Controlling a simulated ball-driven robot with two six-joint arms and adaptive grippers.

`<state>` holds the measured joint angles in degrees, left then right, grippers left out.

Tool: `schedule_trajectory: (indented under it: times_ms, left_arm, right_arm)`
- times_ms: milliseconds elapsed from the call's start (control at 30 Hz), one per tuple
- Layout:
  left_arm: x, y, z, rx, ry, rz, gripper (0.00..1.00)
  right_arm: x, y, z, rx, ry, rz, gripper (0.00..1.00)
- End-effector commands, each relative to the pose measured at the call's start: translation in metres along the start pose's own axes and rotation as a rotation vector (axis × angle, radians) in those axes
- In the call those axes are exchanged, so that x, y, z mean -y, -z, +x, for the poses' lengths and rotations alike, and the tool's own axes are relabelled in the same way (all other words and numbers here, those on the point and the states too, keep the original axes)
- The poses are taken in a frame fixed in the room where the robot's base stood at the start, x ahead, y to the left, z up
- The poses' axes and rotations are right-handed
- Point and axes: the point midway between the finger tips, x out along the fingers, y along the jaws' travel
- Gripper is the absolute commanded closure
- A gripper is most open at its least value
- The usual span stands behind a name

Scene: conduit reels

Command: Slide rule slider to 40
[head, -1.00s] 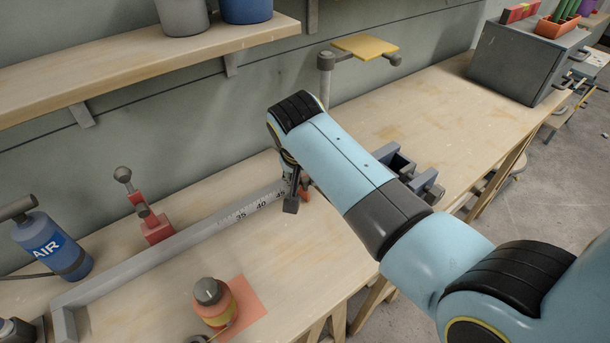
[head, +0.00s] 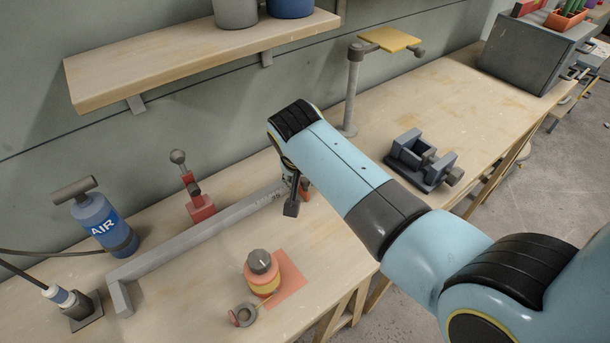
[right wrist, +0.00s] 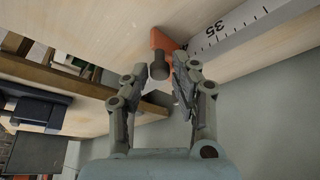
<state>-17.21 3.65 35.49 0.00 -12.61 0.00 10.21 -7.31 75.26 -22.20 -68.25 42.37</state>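The long grey slide rule (head: 205,235) lies on the bench, with the mark 35 (head: 277,196) close to my right gripper (head: 292,205). Higher marks are hidden behind my arm in the head view. The orange slider (head: 305,186) shows only in part there. In the right wrist view the slider (right wrist: 163,41) has a dark round knob (right wrist: 159,67) and sits past the 35 mark. My right gripper's fingers (right wrist: 160,70) stand open on either side of the knob, with small gaps visible. The slider's exact reading cannot be told. My left gripper is not in view.
A red clamp (head: 201,208) stands behind the rule, and a blue AIR bottle (head: 105,228) at left. An orange-yellow knobbed piece (head: 262,272) sits in front on an orange mat (head: 290,280). A grey vise (head: 420,160) stands to the right.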

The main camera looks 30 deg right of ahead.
Motion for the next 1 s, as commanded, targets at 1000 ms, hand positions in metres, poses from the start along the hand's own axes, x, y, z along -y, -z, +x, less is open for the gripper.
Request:
schedule_trajectory:
  times_ms: [1000]
  left_arm:
    - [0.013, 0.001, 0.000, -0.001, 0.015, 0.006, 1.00]
  right_arm:
    - [0.001, 0.037, -0.089, -0.001, 0.001, 0.000, 0.57]
